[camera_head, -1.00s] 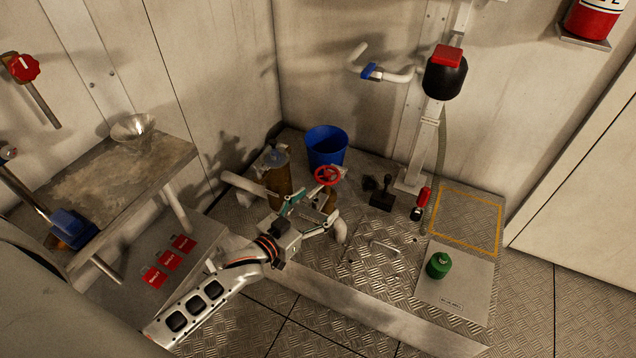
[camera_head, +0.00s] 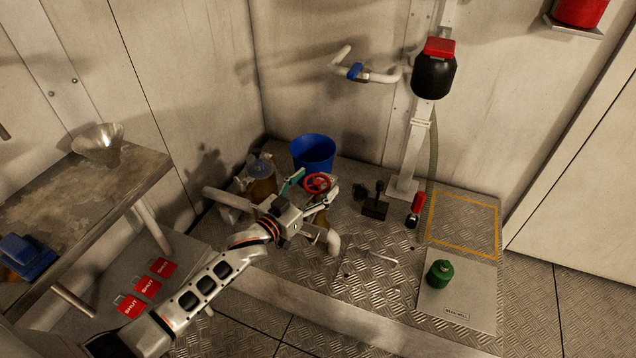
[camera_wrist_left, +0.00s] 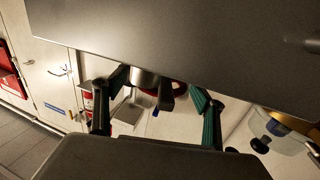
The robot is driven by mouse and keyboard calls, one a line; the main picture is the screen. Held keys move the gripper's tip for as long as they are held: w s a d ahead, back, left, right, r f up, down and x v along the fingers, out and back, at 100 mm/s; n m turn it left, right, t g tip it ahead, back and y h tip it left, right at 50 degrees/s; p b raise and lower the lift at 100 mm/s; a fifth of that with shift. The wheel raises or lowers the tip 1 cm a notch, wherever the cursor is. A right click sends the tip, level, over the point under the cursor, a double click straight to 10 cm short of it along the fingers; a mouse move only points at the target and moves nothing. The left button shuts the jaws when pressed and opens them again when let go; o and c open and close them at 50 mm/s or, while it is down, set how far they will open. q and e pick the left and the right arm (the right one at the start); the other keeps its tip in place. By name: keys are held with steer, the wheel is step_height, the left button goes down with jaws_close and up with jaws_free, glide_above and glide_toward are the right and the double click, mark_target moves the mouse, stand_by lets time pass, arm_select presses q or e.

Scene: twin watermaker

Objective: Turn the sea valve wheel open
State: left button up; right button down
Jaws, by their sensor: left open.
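The sea valve wheel (camera_head: 318,183) is a small red handwheel on a pipe fitting, in front of the blue bucket. My left gripper (camera_head: 312,186) is open, with its green-padded fingers on either side of the wheel in the head view. I cannot tell whether they touch it. In the left wrist view the two fingers (camera_wrist_left: 158,115) stand apart, and a bit of dark red, probably the wheel, (camera_wrist_left: 179,88) shows between them, mostly hidden. My right gripper is not in view.
A black lever (camera_head: 376,200) and a green canister (camera_head: 439,273) are to the right. A bench (camera_head: 75,195) is at left. The yellow-outlined floor area (camera_head: 463,225) is clear.

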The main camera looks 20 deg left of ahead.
arm_select(q)
steer(key=shift+w+d, duration=0.15)
steer(key=shift+w, duration=0.3)
steer(key=c, duration=1.6)
steer(key=shift+d+r+n+t+y, duration=0.15)
steer(key=shift+r+n+t+y, duration=0.15)
steer(key=shift+n+y, duration=0.35)
steer(key=shift+f+n+y, duration=0.1)
steer(key=shift+n+y, duration=0.85)
steer(key=shift+y, duration=0.8)
steer(key=o, duration=1.6)
